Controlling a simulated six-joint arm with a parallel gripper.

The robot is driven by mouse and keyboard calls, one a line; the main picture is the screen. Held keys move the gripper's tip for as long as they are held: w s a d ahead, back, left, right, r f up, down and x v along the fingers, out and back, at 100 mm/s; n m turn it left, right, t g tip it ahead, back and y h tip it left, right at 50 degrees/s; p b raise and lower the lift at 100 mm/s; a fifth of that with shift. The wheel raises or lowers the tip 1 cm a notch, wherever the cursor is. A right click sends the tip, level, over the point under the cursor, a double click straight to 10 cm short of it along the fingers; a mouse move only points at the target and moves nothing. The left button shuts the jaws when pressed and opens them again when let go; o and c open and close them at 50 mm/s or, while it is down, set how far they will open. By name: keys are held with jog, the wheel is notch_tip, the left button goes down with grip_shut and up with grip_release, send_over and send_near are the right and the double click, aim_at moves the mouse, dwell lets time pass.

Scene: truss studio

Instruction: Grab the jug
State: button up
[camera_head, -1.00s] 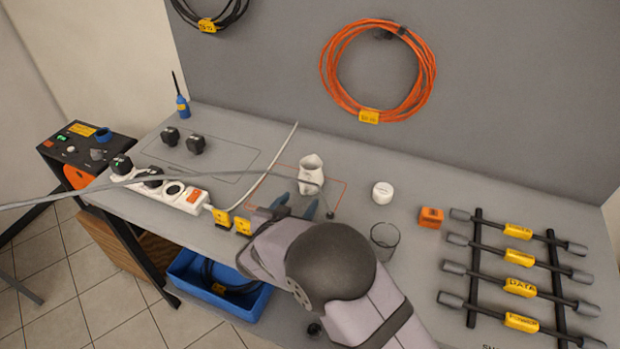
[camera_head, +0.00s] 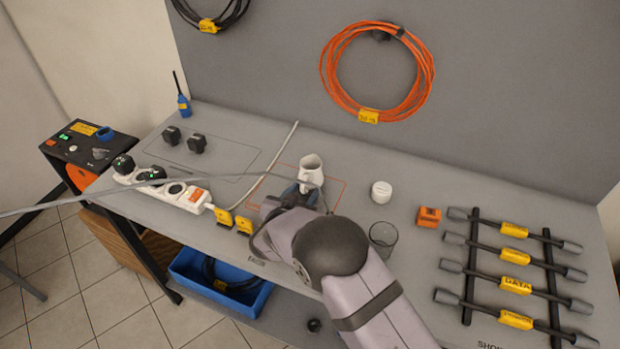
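The white jug (camera_head: 311,167) stands upright on the grey workbench, inside an orange outlined rectangle, a little left of the picture's middle. My gripper (camera_head: 306,193) is at the near side of the jug, low over the bench. Its blue-grey fingers overlap the jug's lower part in the picture. My arm hides most of the gripper, so I cannot tell whether the fingers are apart or touch the jug.
A white lidded pot (camera_head: 381,192) and a clear glass (camera_head: 383,238) stand to the right. A power strip (camera_head: 172,190) with plugs lies left. A grey cable (camera_head: 120,189) crosses in front of the jug. An orange block (camera_head: 428,217) and a cable rack (camera_head: 513,265) are further right.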

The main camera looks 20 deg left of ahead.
grip_shut()
jog(key=shift+r, duration=0.2)
jog(key=shift+r+b, duration=0.6)
jog(key=shift+r, duration=4.15)
jog(key=shift+r, duration=0.15)
jog(key=shift+r, duration=0.1)
